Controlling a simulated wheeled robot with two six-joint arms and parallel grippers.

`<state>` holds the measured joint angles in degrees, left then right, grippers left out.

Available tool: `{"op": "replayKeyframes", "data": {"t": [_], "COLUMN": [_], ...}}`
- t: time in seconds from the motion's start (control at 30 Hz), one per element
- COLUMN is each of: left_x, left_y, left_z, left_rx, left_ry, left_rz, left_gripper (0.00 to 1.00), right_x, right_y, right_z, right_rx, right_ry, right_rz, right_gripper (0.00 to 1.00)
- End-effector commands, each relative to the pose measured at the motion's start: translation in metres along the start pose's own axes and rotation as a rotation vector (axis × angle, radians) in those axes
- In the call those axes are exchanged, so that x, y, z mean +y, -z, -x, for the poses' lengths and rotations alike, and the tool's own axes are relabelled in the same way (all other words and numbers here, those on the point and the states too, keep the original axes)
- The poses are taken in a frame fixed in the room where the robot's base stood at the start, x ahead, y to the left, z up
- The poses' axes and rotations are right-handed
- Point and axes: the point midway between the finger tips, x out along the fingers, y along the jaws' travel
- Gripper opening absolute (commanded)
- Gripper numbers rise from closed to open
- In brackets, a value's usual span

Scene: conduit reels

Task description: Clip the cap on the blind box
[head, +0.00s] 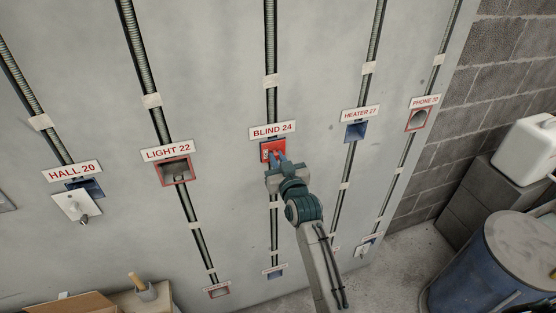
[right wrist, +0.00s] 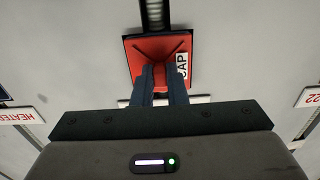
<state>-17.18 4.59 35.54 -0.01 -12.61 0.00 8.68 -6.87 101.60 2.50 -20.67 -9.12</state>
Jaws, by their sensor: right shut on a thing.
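The red cap (head: 266,148) is at the wall under the BLIND 24 label (head: 272,131). It is a square red plate with dark diagonal lines and a white CAP tag, and it fills much of the upper right wrist view (right wrist: 135,49). My right gripper (head: 278,159) is shut on a red grip in the middle of the cap; its two fingers (right wrist: 160,82) show on either side of the grip. The cap hides the blind box behind it. I cannot tell whether the cap is fully seated. My left gripper is out of view.
The light box (head: 175,171) and phone box (head: 417,120) have red frames; the heater box (head: 356,131) is blue. A pale plate (head: 76,206) hangs at the hall box. A blue drum (head: 480,270) and white canister (head: 526,150) stand right; a cardboard box (head: 70,304) lies lower left.

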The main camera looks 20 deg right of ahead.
Motion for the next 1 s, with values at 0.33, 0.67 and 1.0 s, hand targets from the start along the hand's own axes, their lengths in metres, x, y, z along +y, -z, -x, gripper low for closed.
{"op": "replayKeyframes", "data": {"t": [0.33, 0.67, 1.0], "left_x": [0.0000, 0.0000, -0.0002], "left_y": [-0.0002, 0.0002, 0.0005], "left_z": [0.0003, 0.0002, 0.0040], "left_rx": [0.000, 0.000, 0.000], "left_ry": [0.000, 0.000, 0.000], "left_rz": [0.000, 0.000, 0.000], "left_gripper": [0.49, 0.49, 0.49], "right_x": [0.0002, 0.0001, 0.0001], "right_y": [0.0041, 0.0021, 0.0023], "right_z": [-0.0010, -0.0005, 0.0063], "right_rx": [0.008, 0.004, 0.002], "right_ry": [-0.001, 0.000, 0.000], "right_rz": [0.000, 0.000, 0.000], "right_gripper": [0.38, 0.49, 0.49]}}
